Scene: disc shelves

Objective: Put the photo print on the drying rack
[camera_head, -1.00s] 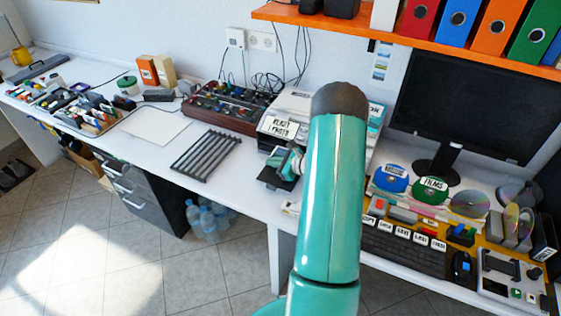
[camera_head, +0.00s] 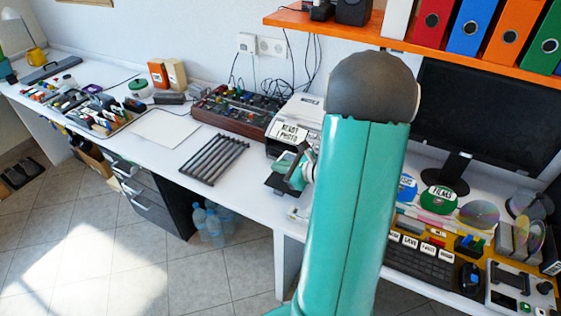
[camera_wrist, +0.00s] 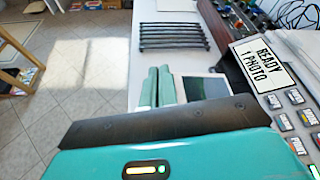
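The photo print (camera_wrist: 205,89) is a dark picture with a pale border, lying at the printer's front in the wrist view. In the head view, a dark flat shape (camera_head: 276,184) shows there, partly behind my gripper. My gripper (camera_head: 297,172) is beside the printer, low over the print. In the wrist view its two teal fingers (camera_wrist: 157,87) lie close together along the print's left edge; whether they grip it is unclear. The drying rack (camera_head: 215,158), a dark frame of parallel bars, lies flat and empty on the desk to the left; it also shows in the wrist view (camera_wrist: 172,37).
The printer (camera_head: 296,113) bears a "READY 1 PHOTO" sign (camera_head: 289,133). A white sheet (camera_head: 163,129) lies left of the rack, and a knobbed mixer (camera_head: 232,112) stands behind it. A monitor (camera_head: 485,120) and labelled discs are at right. An orange shelf (camera_head: 440,55) hangs above.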

